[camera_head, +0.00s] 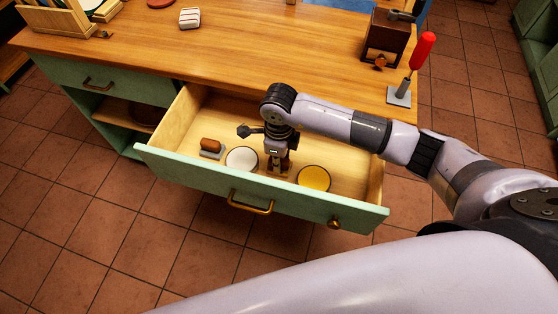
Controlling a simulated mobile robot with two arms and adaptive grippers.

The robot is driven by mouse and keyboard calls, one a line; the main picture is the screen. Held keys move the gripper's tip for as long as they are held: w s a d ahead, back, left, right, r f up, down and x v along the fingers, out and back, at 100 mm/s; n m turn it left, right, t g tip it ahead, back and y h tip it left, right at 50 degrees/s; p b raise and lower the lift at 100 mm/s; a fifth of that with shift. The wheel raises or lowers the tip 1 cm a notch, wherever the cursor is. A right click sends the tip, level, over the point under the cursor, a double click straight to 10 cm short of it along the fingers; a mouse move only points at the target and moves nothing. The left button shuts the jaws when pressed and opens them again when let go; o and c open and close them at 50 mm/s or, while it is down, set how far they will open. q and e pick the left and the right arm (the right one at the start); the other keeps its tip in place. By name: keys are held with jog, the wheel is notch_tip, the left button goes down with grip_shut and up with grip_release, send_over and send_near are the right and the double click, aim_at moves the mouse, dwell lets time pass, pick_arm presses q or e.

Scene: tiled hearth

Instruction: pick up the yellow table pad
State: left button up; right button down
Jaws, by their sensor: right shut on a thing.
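The yellow table pad (314,178) is a round yellow disc with a pale rim. It lies in the open drawer (260,192), right of my right gripper. My right gripper (279,168) points down into the drawer between the yellow pad and a round white pad (241,159). It is shut on a small brown thing, mostly hidden by the fingers; I cannot tell what it is. A narrow gap shows between the fingers and the yellow pad. My left gripper is not in view.
A brown-handled tool (210,147) on a grey base lies at the drawer's left. The wooden worktop (240,50) above holds a coffee grinder (386,38), a red-handled tool (422,50) and a small white block (190,17). The drawer's right end looks clear.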

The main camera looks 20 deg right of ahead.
notch_tip(320, 180, up, 20)
jog(key=shift+b, duration=0.4)
jog(key=c, duration=2)
grip_release()
jog(key=shift+c, duration=0.2)
grip_shut()
